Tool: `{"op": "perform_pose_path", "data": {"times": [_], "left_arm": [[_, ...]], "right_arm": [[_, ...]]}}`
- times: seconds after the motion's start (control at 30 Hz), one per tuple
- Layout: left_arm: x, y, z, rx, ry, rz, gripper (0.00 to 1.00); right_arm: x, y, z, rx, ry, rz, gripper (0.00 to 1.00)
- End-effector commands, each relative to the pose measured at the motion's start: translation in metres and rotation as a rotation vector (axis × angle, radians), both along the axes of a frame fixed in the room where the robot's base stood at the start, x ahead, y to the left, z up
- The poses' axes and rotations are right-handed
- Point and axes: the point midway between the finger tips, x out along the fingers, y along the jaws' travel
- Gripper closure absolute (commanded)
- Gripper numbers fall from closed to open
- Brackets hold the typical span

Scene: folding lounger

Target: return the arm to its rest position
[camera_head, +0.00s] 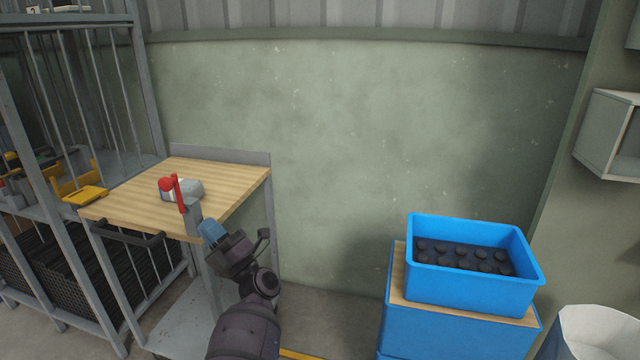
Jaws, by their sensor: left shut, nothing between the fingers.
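My left arm (243,325) comes in from the bottom and reaches up toward the front edge of a wooden-topped table (235,180). My left gripper (211,230), with blue at its tip, is shut and empty at the table's front right, by a grey leg or post. In the picture it lies below a red and grey tool (181,190) that rests on the tabletop. I cannot tell the exact gap between gripper and table. My right gripper is not in view. No lounger shows.
A blue crate (475,293) holding dark studded pieces stands on a wood-topped blue box (440,335) at the right. A metal shelf (140,75) stands at the left, a white bin (600,330) at the lower right. Floor shows between table and box.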

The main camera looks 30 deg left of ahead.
Motion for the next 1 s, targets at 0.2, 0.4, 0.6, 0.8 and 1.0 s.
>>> {"op": "perform_pose_path", "data": {"times": [0.2,0.4,0.6,0.8,1.0], "left_arm": [[0.003,0.001,-0.001,-0.004,0.016,-0.012,1.00],[0.033,-0.002,0.004,0.005,0.160,-0.137,1.00],[0.083,-0.044,0.035,0.109,0.387,-0.356,1.00],[0.094,-0.097,0.039,0.252,0.700,-0.528,1.00],[0.067,-0.145,0.005,0.373,1.054,-0.643,1.00]], "right_arm": [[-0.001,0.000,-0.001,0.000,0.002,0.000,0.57],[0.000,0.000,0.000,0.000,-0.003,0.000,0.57],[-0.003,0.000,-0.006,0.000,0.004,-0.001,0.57],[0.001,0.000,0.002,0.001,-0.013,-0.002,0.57],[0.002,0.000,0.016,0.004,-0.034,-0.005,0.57]]}}
